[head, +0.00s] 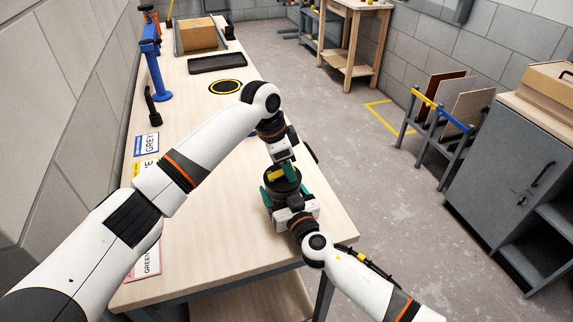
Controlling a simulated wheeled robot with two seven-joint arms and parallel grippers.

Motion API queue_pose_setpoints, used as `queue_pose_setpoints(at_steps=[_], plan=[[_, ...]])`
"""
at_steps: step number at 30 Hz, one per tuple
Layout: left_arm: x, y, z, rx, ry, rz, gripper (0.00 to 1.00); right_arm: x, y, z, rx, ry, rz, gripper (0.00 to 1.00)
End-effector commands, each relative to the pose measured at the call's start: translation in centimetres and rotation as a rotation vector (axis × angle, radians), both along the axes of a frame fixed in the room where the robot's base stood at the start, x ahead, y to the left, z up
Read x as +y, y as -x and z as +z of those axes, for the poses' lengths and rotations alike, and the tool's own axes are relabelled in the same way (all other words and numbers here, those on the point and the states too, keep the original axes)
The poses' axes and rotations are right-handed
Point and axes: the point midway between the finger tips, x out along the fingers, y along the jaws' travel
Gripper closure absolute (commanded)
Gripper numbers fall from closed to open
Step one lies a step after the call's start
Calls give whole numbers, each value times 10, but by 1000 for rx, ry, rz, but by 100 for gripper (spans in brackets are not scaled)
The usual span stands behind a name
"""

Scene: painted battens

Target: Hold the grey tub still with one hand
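The grey tub (283,187) is a small dark round tub near the right edge of the bench. My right gripper (284,193) comes in from the lower right. Its teal fingers lie along both sides of the tub and appear closed on it. My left gripper (282,172) points down from above, right over the tub's mouth. A yellow batten (274,175) shows between its fingers, at the tub's opening. The tub's inside and the lower end of the batten are mostly hidden.
The wooden bench (215,235) bears labels, including GREY (146,144) and GREEN (146,265), at its left side. A black tray (216,62), a yellow-black ring (226,87), a cardboard box (196,35) and a blue clamp-like stand (153,58) are farther back. Bare bench lies in front.

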Motion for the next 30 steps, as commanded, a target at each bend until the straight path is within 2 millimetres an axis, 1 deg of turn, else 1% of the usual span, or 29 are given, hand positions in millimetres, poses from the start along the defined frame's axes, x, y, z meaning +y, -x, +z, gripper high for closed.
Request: queue_pose_setpoints(at_steps=[5, 8, 11, 21, 24, 27, 30], plan=[[0, 0, 0, 0, 0, 0, 58, 1, 1, -1, 2, -2, 1, 58], [1, 0, 5, -1, 1, 0, 58, 1, 1, -1, 2, -2, 1, 58], [5, 0, 18, -2, 1, 1, 58, 1, 1, -1, 3, -2, 1, 58], [24, 5, 85, -2, 1, 1, 58, 1, 1, -1, 3, -2, 1, 58], [28, 6, 100, -2, 0, 0, 58, 1, 1, -1, 3, -2, 1, 58], [30, 7, 109, 0, 0, 0, 58, 1, 1, -1, 3, -2, 1, 58], [32, 7, 114, -1, 0, 0, 58, 1, 1, -1, 3, -2, 2, 58]])
